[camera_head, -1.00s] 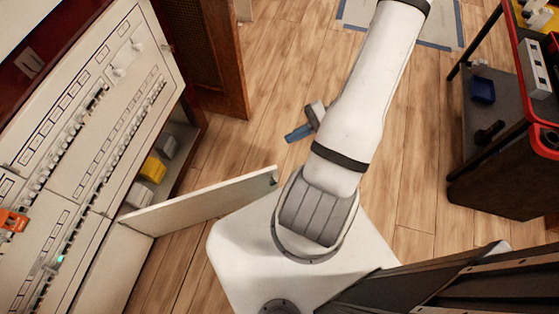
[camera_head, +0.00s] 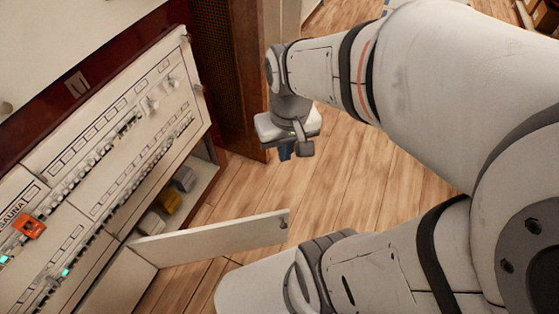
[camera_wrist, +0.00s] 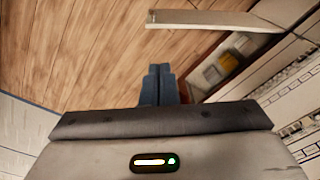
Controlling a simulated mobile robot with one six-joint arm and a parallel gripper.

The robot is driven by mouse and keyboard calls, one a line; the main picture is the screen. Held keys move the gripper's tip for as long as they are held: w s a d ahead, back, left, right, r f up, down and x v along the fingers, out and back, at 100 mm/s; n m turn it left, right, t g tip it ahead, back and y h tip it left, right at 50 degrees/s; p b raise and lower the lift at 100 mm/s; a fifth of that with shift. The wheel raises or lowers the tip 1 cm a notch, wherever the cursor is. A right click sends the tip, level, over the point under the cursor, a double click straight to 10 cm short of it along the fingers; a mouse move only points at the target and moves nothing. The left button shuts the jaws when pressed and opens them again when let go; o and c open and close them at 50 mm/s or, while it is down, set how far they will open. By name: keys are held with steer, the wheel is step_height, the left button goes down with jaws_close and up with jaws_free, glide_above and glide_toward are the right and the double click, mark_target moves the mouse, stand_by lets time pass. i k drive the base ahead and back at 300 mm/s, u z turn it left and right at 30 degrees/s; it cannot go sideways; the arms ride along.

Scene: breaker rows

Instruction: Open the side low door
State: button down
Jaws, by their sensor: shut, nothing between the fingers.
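The low door (camera_head: 215,238) is a pale panel at the bottom of the breaker cabinet (camera_head: 95,135). It stands swung out from the cabinet, and the compartment (camera_head: 205,180) behind it shows a yellow item (camera_head: 168,202) and grey items. The door also shows in the wrist view (camera_wrist: 215,20), at the top, with the open compartment below it. My gripper (camera_head: 286,152) is above the floor beyond the door, apart from it. In the wrist view its blue fingers (camera_wrist: 159,82) are together, with nothing between them.
A dark wooden panel with a mesh front (camera_head: 228,70) stands beside the cabinet. An orange device (camera_head: 30,226) and lit green indicators are on the cabinet face. Wooden floor (camera_head: 350,180) is clear around the door's free edge.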

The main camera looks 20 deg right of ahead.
mark_target(169, 250)
steer(key=z, duration=0.15)
steer(key=k, duration=0.4)
steer(key=u, duration=1.55)
steer(key=k, duration=0.9)
steer(key=z, duration=1.05)
steer(key=i, duration=1)
steer(key=z, duration=0.05)
